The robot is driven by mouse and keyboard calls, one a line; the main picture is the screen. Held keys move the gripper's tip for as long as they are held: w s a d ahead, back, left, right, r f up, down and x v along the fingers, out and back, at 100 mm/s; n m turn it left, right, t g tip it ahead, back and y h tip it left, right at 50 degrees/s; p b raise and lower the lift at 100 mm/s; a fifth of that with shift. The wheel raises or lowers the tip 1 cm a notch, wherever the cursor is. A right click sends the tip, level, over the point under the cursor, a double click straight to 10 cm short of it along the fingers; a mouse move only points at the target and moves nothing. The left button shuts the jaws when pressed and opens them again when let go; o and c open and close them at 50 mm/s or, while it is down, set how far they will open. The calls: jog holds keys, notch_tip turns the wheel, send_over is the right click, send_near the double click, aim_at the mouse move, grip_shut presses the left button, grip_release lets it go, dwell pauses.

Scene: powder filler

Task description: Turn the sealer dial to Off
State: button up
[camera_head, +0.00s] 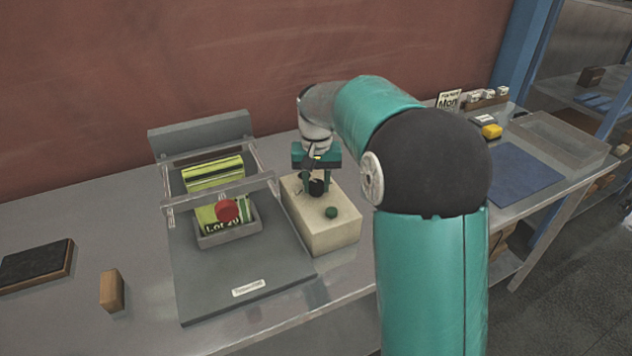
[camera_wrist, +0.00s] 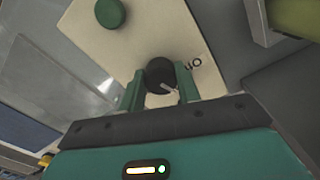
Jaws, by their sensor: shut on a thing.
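The sealer dial is a round black knob (camera_wrist: 160,73) with a light pointer mark, on top of a cream box (camera_head: 335,236). In the wrist view the mark points toward the lower right, near the right finger. My gripper (camera_head: 317,186) reaches down from above and is shut on the dial, with one green finger on each side. A green round button (camera_head: 331,212) is on the same box, nearer the front; it also shows in the wrist view (camera_wrist: 110,13).
Left of the box stands a grey sealer machine (camera_head: 200,288) with a clear guard, a red knob (camera_head: 227,210) and a green packet in a tray. A wooden block (camera_head: 111,290) and a dark pad (camera_head: 35,262) lie further left. A blue mat (camera_head: 520,175) lies right.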

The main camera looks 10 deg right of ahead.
aim_at(317, 184)
jog(key=n, duration=0.4)
jog(key=shift+d+n, duration=0.1)
jog(key=shift+n, duration=0.2)
jog(key=shift+w+n, duration=0.1)
jog(key=shift+n, duration=1.6)
jog(key=o, duration=1)
notch_tip(317, 184, up, 14)
jog(key=shift+f, duration=0.1)
